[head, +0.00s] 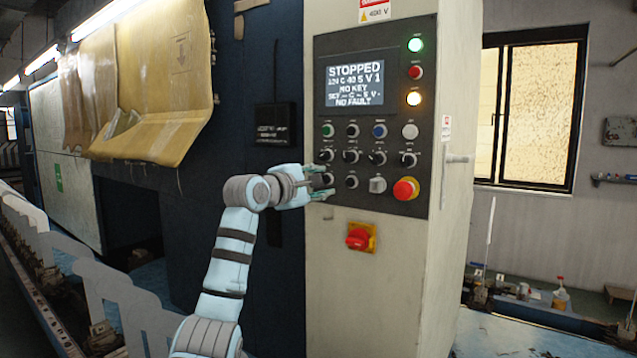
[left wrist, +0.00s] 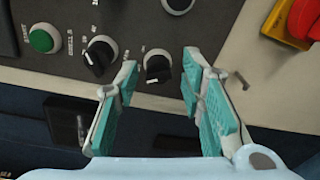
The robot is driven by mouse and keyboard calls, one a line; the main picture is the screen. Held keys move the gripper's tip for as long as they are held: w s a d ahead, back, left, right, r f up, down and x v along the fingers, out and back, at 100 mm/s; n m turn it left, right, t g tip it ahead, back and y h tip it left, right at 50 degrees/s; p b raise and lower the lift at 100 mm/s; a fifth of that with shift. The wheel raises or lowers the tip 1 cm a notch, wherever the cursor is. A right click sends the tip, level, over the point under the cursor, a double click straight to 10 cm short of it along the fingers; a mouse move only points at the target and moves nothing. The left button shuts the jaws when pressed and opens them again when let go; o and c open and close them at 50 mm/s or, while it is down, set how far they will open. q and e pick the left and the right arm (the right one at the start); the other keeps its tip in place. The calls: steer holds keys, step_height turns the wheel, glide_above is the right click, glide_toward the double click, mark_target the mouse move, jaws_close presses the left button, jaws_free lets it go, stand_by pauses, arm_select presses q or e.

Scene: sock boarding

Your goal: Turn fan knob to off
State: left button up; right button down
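The grey control panel (head: 375,130) holds rows of knobs and buttons; I cannot read which label names the fan knob. My left gripper (head: 322,182) is at the panel's lower left, beside the bottom knob of the left column. In the left wrist view my left gripper (left wrist: 160,95) is open, with its teal finger pads apart. A black knob (left wrist: 158,66) shows between and just beyond the fingertips, with no visible contact. Another black knob (left wrist: 99,55) lies just left of the fingers, and a green button (left wrist: 43,38) lies farther left. My right gripper is not in view.
A red emergency button (head: 405,189) is at the panel's lower right. A red switch on a yellow plate (head: 360,237) sits below the panel. The panel screen (head: 355,82) reads STOPPED. A door handle (head: 458,158) sticks out on the cabinet's right side.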

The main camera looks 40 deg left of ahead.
arm_select(q)
steer(key=s+d, duration=0.1)
steer(key=s, duration=1.1)
steer(key=shift+d+r, duration=0.35)
steer(key=shift+d, duration=0.05)
steer(key=shift+w, duration=0.15)
steer(key=shift+a, duration=0.1)
